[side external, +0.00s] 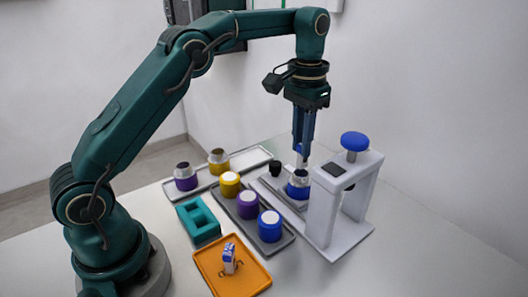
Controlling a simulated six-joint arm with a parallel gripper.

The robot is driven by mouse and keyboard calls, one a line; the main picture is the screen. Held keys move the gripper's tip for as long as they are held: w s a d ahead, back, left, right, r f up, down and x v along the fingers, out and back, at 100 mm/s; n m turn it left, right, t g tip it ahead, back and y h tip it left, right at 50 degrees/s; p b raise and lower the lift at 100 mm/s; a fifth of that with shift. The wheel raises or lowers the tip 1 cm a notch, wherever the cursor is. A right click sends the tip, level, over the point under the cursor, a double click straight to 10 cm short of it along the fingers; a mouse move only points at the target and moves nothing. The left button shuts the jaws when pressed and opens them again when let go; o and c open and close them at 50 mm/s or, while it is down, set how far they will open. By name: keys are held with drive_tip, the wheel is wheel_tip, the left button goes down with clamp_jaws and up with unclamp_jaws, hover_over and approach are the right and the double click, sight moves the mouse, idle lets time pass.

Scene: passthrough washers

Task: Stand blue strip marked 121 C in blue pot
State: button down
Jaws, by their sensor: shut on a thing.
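My gripper (300,152) points straight down and is shut on a small thin piece, blue above and whitish below, which looks like the blue strip (300,160). Its 121 C marking is too small to read. Another blue pot (269,229), with a white lid, stands at the front of the dark grey tray (285,244).
The white press frame (322,208) with a blue knob (355,141) stands close right of the pot. A small black cup (274,168) is left of it. Lidded yellow and purple pots, a teal holder (198,222) and an orange tray (210,272) with a blue-white carton (229,262) lie leftward.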

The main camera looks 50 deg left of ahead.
sight(299, 168)
drive_tip(key=shift+f, duration=0.95)
drive_tip(key=shift+f, duration=0.2)
idle(0.4)
drive_tip(key=shift+f, duration=0.45)
drive_tip(key=shift+f, duration=0.2)
drive_tip(key=shift+f, duration=0.45)
idle(0.6)
